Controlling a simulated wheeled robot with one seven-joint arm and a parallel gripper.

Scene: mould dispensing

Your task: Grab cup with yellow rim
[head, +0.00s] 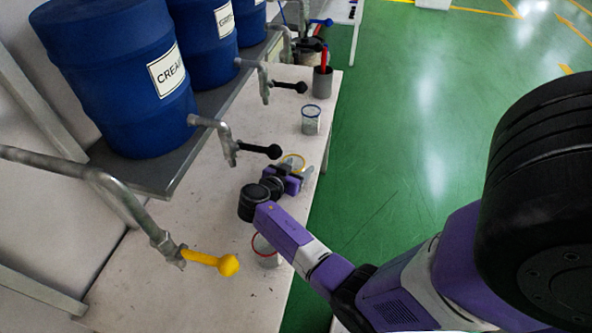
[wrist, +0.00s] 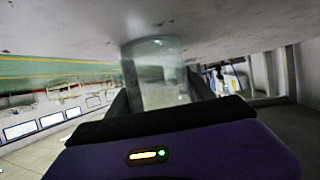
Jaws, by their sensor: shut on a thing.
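The cup with the yellow rim (head: 293,160) is on the white table, partly hidden behind my gripper (head: 300,177) in the head view. My gripper is at the cup and shut on it. In the wrist view the clear cup (wrist: 158,78) is between the two fingers of my gripper (wrist: 162,95). The wrist picture is tilted, with the tabletop along its top. The yellow rim cannot be made out there. I cannot tell whether the cup touches the table.
A red-rimmed cup (head: 265,250) stands nearer, beside my arm. A blue-rimmed cup (head: 311,118) and a grey container (head: 322,82) stand farther back. Taps with black handles (head: 260,150) and a yellow handle (head: 215,262) reach over the table (head: 170,265) below blue barrels (head: 120,75).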

